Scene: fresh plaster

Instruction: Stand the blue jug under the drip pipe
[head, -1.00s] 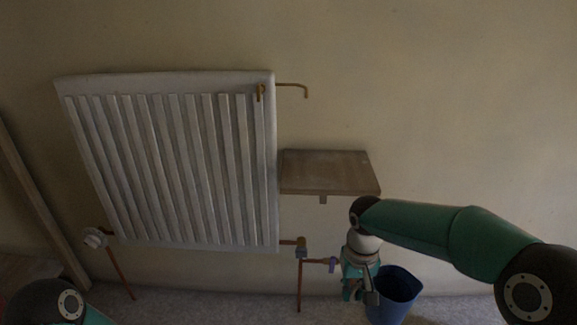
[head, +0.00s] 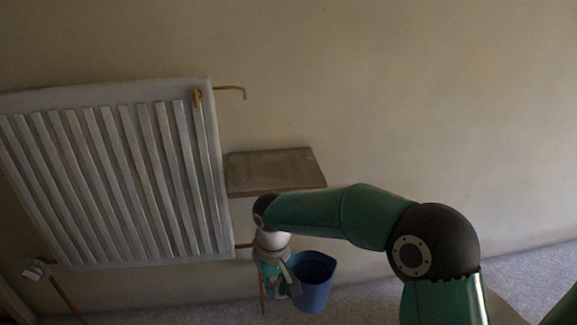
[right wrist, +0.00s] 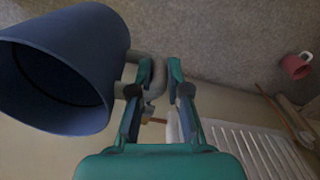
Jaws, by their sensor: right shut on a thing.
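The blue jug (head: 313,283) hangs upright or nearly so in the head view, low beside the wall, below and right of the wooden shelf. My right gripper (head: 288,288) is at its left side. In the right wrist view, the jug (right wrist: 62,68) shows its open mouth and its grey handle lies between the fingers of my right gripper (right wrist: 160,78), which is shut on it. The drip pipe (head: 232,88) is a thin copper pipe with a bent-down end, at the radiator's upper right, above the shelf. My left gripper is not in view.
The wooden shelf (head: 272,172) juts from the wall below the pipe, its top bare. The white radiator (head: 120,180) stands left of it. A pink mug (right wrist: 296,66) shows in the right wrist view. The wall (head: 430,110) right of the shelf is clear.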

